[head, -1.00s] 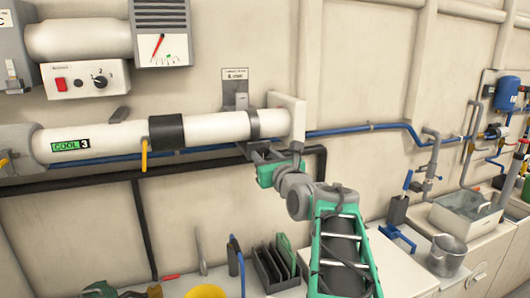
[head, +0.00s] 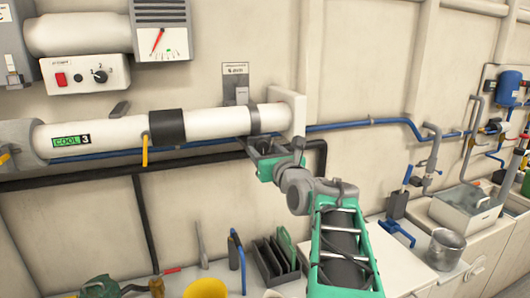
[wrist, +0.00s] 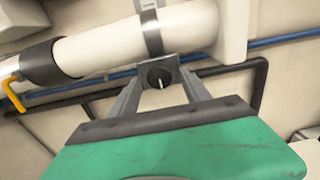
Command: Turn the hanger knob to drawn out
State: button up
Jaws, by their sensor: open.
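The hanger knob (wrist: 159,77) is a round black dial with a white pointer line, seen in the wrist view. It sits on a small grey box under the hanger band (wrist: 151,35) around the white pipe (wrist: 110,48). The pointer points nearly straight down in that view. My gripper (wrist: 163,88) is open, one finger to each side of the knob and its box. I cannot tell whether either finger touches. In the head view my gripper (head: 263,152) is just below the pipe's right end and hides the knob.
A blue pipe (head: 350,124) and a dark pipe (head: 100,178) run along the wall behind. A yellow lever (head: 145,150) hangs from the black collar (head: 167,126). A counter below holds a dark rack (head: 275,262) and a yellow bowl (head: 206,289).

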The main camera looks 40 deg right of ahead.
jog(key=b+v, duration=0.2)
jog(key=v, duration=0.5)
jog(key=shift+s, duration=0.35)
jog(key=shift+a, duration=0.1)
